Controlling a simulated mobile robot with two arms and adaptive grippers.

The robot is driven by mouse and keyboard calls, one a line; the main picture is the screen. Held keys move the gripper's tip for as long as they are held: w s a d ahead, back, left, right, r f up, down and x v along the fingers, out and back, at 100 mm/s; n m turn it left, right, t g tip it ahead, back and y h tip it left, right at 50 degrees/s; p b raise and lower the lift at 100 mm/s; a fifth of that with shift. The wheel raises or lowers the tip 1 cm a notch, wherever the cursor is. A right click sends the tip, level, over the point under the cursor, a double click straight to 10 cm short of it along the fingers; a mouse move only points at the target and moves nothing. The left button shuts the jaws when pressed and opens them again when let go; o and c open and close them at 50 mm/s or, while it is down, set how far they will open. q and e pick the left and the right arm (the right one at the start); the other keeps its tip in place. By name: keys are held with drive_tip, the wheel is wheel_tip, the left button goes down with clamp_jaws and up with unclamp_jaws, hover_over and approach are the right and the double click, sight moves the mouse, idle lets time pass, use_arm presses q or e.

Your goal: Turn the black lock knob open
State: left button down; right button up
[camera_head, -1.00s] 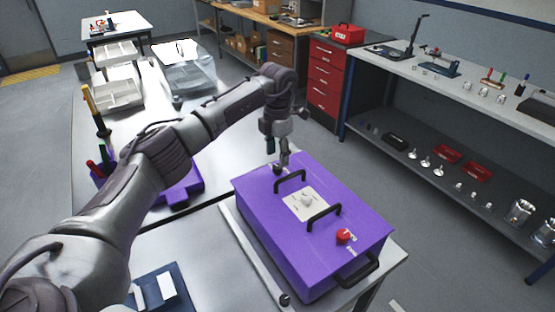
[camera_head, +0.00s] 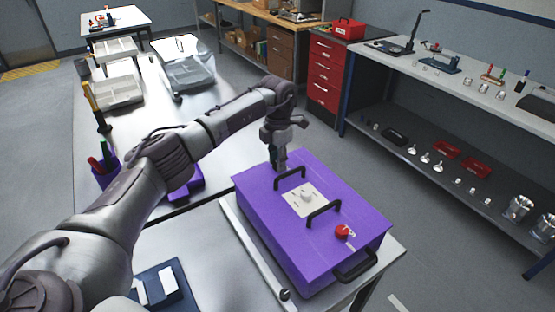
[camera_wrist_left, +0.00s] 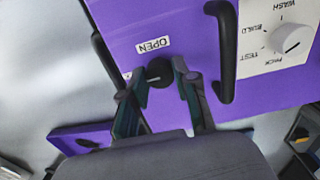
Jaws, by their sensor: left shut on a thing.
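The purple housing (camera_head: 268,215) sits on the metal table, with a red knob (camera_head: 342,232) near its front right end. My left gripper (camera_wrist_left: 166,80) is shut on the black lock knob, with one finger on each side. In the head view my left gripper (camera_head: 279,168) points down at the far left corner of the housing and hides the knob. My right gripper is not in view.
Two black handles (camera_head: 290,178) (camera_head: 323,213) stand up from the lid around a white selector dial (camera_head: 306,197). Another handle (camera_head: 356,268) is on the front side. A workbench (camera_head: 470,100) stands to the right across open floor.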

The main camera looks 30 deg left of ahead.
use_arm(q)
drive_tip(key=shift+m, duration=0.3)
drive_tip(key=shift+m+b, duration=0.8)
drive_tip(key=shift+m, duration=0.2)
drive_tip(key=m+b, duration=0.2)
drive_tip(key=m, duration=0.3)
drive_tip(key=m+b, duration=0.1)
drive_tip(key=m, duration=0.4)
drive_tip(key=shift+m, duration=2.7)
